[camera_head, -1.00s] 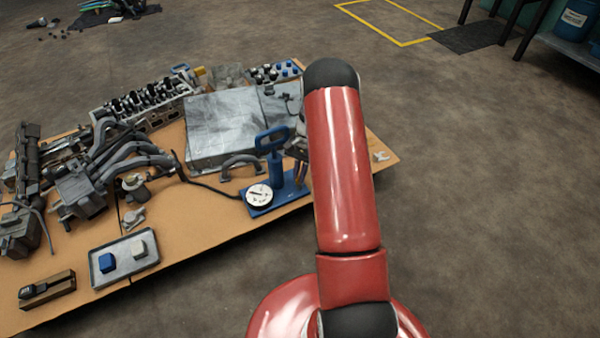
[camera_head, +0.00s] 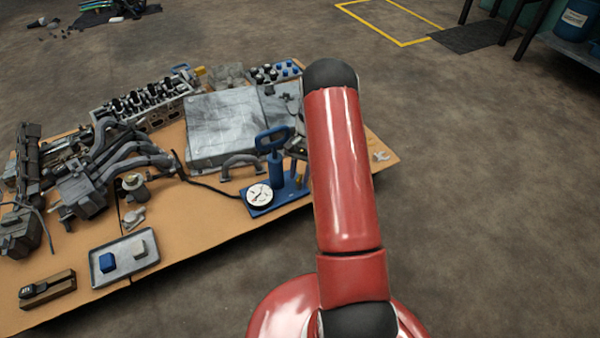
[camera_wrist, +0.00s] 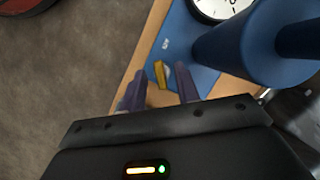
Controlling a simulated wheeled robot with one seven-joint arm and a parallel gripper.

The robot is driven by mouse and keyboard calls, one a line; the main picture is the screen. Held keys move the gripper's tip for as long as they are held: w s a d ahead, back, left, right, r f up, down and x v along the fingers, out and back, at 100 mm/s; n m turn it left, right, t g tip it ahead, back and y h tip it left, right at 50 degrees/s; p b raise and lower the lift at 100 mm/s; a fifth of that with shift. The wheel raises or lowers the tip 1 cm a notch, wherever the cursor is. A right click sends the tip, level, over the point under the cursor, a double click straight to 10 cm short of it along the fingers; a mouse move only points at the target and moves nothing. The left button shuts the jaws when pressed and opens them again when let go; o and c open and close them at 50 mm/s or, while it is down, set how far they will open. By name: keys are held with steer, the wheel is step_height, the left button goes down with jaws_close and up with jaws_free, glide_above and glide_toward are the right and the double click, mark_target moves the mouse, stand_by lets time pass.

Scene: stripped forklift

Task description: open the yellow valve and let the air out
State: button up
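The small yellow valve (camera_wrist: 160,74) stands on the blue base plate (camera_wrist: 178,45) in the wrist view. My gripper (camera_wrist: 159,71) is open, its two dark fingers apart on either side of the valve, with a gap showing; I cannot tell their height above it. In the head view my gripper is mostly hidden behind my red arm. The blue hand pump (camera_head: 277,170) stands upright on the plate at the table's right front edge. Its round white gauge (camera_head: 260,195) faces up; the gauge (camera_wrist: 222,8) is cut off in the wrist view.
The pump's large blue cylinder (camera_wrist: 240,48) rises close to the right of my fingers. A black hose (camera_head: 212,188) runs left from the gauge. The wooden table (camera_head: 190,222) holds engine parts, a metal plate (camera_head: 220,130) and a small tray (camera_head: 124,262).

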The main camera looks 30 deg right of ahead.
steer(key=p+v, duration=0.1)
steer(key=v, duration=0.6)
steer(key=shift+r, duration=0.4)
steer(key=shift+d, duration=0.1)
